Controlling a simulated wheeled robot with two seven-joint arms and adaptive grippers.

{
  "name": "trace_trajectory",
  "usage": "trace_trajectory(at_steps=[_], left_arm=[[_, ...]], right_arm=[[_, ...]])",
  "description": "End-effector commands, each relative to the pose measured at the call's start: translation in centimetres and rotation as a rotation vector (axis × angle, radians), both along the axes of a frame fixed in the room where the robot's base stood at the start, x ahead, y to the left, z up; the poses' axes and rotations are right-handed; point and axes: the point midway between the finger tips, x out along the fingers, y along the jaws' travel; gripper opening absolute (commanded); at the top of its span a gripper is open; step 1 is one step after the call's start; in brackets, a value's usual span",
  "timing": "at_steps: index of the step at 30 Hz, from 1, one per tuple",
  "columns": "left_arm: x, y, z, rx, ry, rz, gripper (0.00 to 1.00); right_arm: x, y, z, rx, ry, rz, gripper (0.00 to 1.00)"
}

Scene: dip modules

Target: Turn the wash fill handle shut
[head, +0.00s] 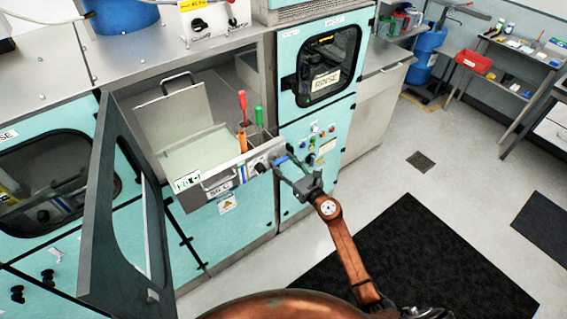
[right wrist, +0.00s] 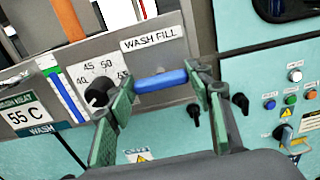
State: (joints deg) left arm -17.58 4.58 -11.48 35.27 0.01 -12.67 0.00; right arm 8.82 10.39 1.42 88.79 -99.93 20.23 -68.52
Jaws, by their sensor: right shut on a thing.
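The wash fill handle (right wrist: 160,80) is a blue lever lying roughly level, just below the WASH FILL label (right wrist: 152,38) on the grey wash panel. In the head view the blue handle (head: 281,160) shows small at the right end of the panel. My right gripper (right wrist: 160,94) has its green-padded fingers at the two ends of the handle and is shut on it. In the head view my right gripper (head: 287,168) reaches the panel from the lower right. The finger contact is partly hidden. My left gripper is not in view.
A black temperature knob (right wrist: 98,92) sits close left of the handle. An open grey door frame (head: 105,240) stands at left. The rinse cabinet (head: 335,105) is to the right.

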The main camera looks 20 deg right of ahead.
Motion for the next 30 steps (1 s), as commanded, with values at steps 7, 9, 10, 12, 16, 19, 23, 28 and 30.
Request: trace_trajectory(at_steps=[7,9,10,12,16,19,23,28,30], left_arm=[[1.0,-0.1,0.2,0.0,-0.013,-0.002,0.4],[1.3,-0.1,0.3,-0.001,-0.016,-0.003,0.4],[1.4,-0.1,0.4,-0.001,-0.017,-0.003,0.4],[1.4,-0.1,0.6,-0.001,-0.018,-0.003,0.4],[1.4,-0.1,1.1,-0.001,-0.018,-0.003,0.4],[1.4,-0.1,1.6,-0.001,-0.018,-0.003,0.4],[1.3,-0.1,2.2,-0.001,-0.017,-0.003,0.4],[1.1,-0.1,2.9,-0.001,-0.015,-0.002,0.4],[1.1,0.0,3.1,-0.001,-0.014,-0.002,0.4]], right_arm=[[0.0,0.0,0.0,0.012,0.005,0.001,0.23],[0.0,0.0,0.0,0.026,0.01,0.001,0.23],[0.0,0.0,0.0,0.034,0.014,0.001,0.23],[0.0,0.0,0.0,0.064,0.024,0.001,0.23],[0.0,0.0,0.1,0.137,0.052,0.002,0.23],[0.0,0.0,0.1,0.211,0.079,0.001,0.23],[0.0,-0.1,0.1,0.323,0.12,0.001,0.23],[0.0,-0.1,0.0,0.478,0.176,0.001,0.23],[0.0,-0.1,0.0,0.541,0.198,0.001,0.23]])
